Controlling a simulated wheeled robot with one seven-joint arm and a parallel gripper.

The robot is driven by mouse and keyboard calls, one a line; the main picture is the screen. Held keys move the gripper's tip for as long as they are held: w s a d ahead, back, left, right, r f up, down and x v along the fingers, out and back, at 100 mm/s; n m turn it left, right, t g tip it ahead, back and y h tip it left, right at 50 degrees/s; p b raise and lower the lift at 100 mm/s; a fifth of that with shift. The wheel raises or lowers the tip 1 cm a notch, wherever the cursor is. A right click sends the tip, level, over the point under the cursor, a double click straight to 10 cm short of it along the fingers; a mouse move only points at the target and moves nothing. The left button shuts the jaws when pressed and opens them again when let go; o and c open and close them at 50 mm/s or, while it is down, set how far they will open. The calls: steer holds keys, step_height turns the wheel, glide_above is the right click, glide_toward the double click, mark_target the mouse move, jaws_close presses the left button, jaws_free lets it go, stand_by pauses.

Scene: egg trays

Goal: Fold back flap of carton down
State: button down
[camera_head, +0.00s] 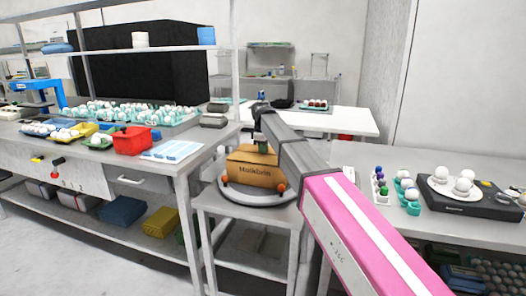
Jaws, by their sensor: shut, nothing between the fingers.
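My arm comes in from the lower right and covers the carton's right side. The back flap is too small and too covered to make out, and I cannot tell whether the gripper touches the carton.
Orange knobs (281,187) sit on the plate's rim. The left bench holds a red bin (131,140) and egg trays (130,116). The right bench holds egg holders (411,196) and a black scale (470,202) with eggs. A white table (340,121) stands behind.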

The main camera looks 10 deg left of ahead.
step_height(320, 180, up, 14)
steer(key=shift+f, duration=0.25)
stand_by(0.6)
